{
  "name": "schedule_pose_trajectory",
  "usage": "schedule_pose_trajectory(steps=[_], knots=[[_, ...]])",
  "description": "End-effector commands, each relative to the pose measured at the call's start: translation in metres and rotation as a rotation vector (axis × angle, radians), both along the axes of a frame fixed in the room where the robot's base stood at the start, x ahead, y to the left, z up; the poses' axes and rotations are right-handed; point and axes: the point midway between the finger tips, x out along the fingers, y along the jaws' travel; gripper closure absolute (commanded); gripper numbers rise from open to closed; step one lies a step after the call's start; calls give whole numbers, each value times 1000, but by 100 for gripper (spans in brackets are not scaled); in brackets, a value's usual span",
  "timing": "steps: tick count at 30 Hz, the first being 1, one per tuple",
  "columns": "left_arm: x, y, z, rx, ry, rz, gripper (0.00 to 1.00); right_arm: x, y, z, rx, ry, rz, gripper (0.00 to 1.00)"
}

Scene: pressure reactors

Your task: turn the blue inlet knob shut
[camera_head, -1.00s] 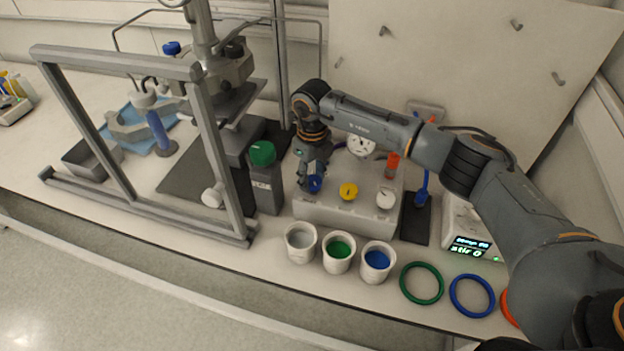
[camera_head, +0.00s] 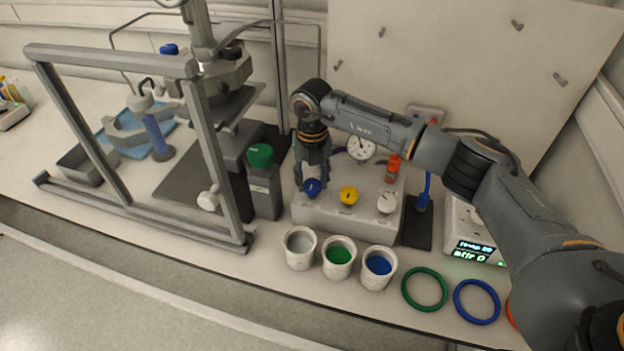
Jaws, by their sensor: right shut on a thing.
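The blue inlet knob (camera_head: 312,188) sits at the left of a row of knobs on the front of a light grey box (camera_head: 325,215). A yellow knob (camera_head: 348,195) and a white knob (camera_head: 386,202) stand to its right. My right gripper (camera_head: 311,181) points down over the blue knob, its fingers shut on it and partly hiding it. A round pressure gauge (camera_head: 361,148) stands behind on the box, partly beside my right arm. My left gripper is not in view.
Three beakers (camera_head: 338,257) stand in front of the box. Green (camera_head: 425,289) and blue (camera_head: 477,301) rings lie to the right. A green-capped bottle (camera_head: 263,182) stands close left of the box. A grey metal frame (camera_head: 213,150) stands further left. A stirrer display (camera_head: 474,250) is at right.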

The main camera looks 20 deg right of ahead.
Motion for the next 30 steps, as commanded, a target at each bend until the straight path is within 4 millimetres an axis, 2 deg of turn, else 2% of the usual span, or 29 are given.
schedule_pose_trajectory(steps=[14,15,18,26,30], knots=[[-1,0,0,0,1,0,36,0,0,0,0,1,-16,91],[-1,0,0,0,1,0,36,0,0,0,0,1,-16,55],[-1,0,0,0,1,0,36,0,0,0,0,1,-15,36],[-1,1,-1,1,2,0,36,0,0,0,0,0,-14,36],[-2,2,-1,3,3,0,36,0,0,6,0,-1,-14,36]])
